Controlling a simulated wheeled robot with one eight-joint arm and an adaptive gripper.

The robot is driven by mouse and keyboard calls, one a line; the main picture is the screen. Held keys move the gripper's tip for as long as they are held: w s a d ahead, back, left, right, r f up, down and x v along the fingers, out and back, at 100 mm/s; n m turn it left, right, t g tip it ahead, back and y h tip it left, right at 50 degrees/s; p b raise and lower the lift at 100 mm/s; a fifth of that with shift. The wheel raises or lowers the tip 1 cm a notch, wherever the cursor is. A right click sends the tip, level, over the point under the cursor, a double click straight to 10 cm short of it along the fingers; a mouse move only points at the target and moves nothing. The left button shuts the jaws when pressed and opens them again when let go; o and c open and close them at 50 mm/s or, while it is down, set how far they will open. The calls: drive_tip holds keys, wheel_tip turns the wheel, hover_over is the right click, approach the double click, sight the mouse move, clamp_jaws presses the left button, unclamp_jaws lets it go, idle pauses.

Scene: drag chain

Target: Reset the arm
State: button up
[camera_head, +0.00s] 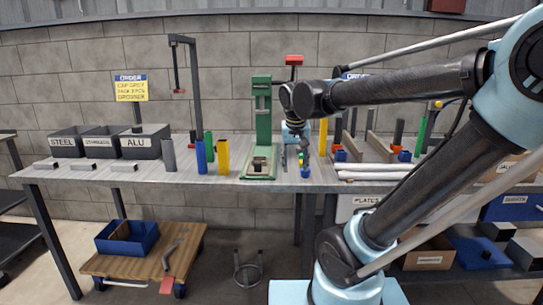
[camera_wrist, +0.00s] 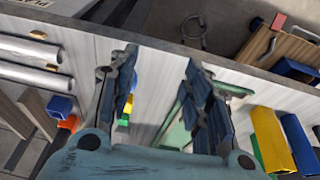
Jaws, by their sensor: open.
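My arm (camera_head: 410,82) reaches from the right side over the workbench in the head view. My gripper (camera_head: 302,160) points down at the bench beside the green press (camera_head: 263,115), to its right. In the wrist view the two dark fingers of my gripper (camera_wrist: 160,62) are spread apart, with bare bench top between them and nothing held. Small yellow, green and blue pieces show just past the left finger. The base of the green press (camera_wrist: 178,128) is partly hidden behind the right finger.
The workbench (camera_head: 225,182) holds steel, stainless and alu bins (camera_head: 144,142) at left. Yellow (camera_head: 222,157) and blue (camera_head: 201,157) profiles stand left of the press. Pale tubes (camera_head: 372,175) lie at right. A wooden cart (camera_head: 150,262) stands below.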

drive_tip(key=s+d+f+g, duration=0.1)
drive_tip(key=s+d+f, duration=1)
drive_tip(key=s+f, duration=0.3)
drive_tip(key=shift+s+d+f, duration=0.2)
drive_tip(key=shift+s+f, duration=0.1)
drive_tip(key=shift+f, duration=0.1)
drive_tip(key=shift+w+f, duration=0.2)
drive_tip(key=shift+w, duration=0.25)
idle(0.3)
